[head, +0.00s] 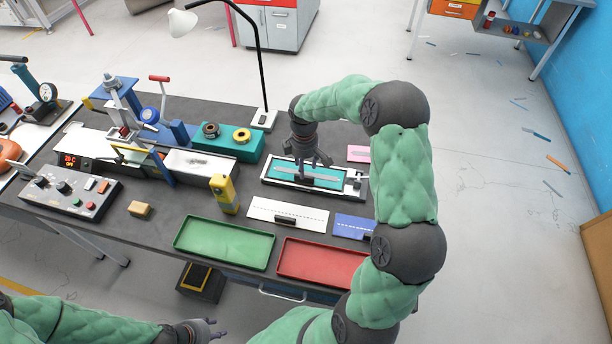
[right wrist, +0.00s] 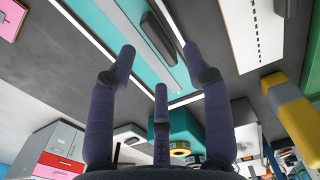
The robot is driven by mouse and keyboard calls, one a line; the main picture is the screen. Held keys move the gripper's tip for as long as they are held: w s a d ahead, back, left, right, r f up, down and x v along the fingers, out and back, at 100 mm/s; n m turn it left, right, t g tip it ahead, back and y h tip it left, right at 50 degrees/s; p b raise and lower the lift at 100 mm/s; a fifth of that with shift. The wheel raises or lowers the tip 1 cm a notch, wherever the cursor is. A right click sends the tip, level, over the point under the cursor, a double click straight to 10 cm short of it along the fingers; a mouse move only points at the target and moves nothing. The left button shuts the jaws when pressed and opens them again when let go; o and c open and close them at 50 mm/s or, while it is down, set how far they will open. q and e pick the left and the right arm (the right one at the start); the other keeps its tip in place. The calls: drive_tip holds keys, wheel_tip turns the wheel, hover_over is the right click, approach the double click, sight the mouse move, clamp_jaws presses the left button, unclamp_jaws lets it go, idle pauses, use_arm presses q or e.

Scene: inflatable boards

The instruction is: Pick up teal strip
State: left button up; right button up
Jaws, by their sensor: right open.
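The teal strip (head: 284,171) lies flat in a white-edged frame (head: 265,180) on the dark table. A narrow grey bar and a small black block (head: 307,180) lie across it. In the right wrist view the teal strip (right wrist: 104,12) runs diagonally above the fingers, with the black block (right wrist: 160,35) on it. My right gripper (head: 307,162) is open and points down over the strip, its fingers spread on both sides, empty. In the right wrist view my right gripper (right wrist: 158,60) shows three dark fingers. My left gripper (head: 208,328) is low at the bottom edge, away from the strip.
A green tray (head: 225,243) and a red tray (head: 322,262) lie at the table's front. A white board (head: 287,214), a blue board (head: 353,226) and a pink piece (head: 358,153) lie near the frame. A yellow bottle-like tool (head: 223,193) and a lamp (head: 262,118) stand close.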

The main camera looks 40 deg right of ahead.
sight(306, 172)
drive_tip(key=f, duration=0.2)
drive_tip(key=f+b, duration=0.1)
drive_tip(key=f, duration=0.2)
drive_tip(key=shift+w+d+f, duration=0.1)
drive_tip(key=shift+w+d, duration=0.1)
clamp_jaws()
